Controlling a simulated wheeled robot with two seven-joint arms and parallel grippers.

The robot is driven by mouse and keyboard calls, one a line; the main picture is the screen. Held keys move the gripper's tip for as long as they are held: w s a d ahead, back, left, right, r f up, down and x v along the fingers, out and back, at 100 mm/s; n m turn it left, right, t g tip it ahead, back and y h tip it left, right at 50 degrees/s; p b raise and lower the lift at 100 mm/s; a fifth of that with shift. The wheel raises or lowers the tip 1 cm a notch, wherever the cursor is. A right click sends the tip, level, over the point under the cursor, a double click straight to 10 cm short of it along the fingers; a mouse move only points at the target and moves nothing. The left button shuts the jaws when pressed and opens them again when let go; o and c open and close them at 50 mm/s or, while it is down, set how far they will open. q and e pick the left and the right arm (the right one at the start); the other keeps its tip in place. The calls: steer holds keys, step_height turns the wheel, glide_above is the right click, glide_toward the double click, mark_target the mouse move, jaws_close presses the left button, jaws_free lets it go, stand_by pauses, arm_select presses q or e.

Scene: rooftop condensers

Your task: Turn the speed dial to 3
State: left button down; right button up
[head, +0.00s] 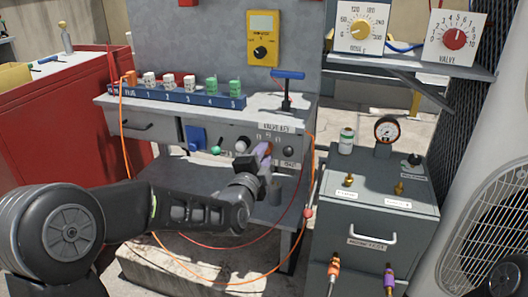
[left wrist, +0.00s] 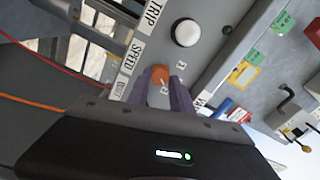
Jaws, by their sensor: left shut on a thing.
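The speed dial (left wrist: 160,75) is the orange-topped knob between my left fingers in the left wrist view, beside the SPEED label (left wrist: 131,60). My left gripper (left wrist: 166,88) has purple fingers, shut on the dial from both sides. In the head view my left gripper (head: 265,154) is at the front panel of the grey bench, and its hand hides most of the dial there. Small scale marks show around the dial, but I cannot read its setting. My right gripper is not in view.
A white round button (left wrist: 187,33) sits close to the dial, by the TRIP label. A green knob (head: 215,150) is to the left. The valve key (head: 287,88) stands on the bench top. A cabinet with a gauge (head: 387,130) stands at right. Orange and red cables hang in front.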

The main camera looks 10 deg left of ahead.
arm_select(q)
steer(key=shift+f+m, duration=0.1)
steer(key=shift+m, duration=0.9)
steer(key=c, duration=1.1)
jaws_free()
steer(key=shift+c, duration=0.2)
steer(key=shift+s, duration=0.1)
steer(key=s+p, duration=0.2)
steer(key=s, duration=0.5)
steer(key=shift+s+a, duration=0.3)
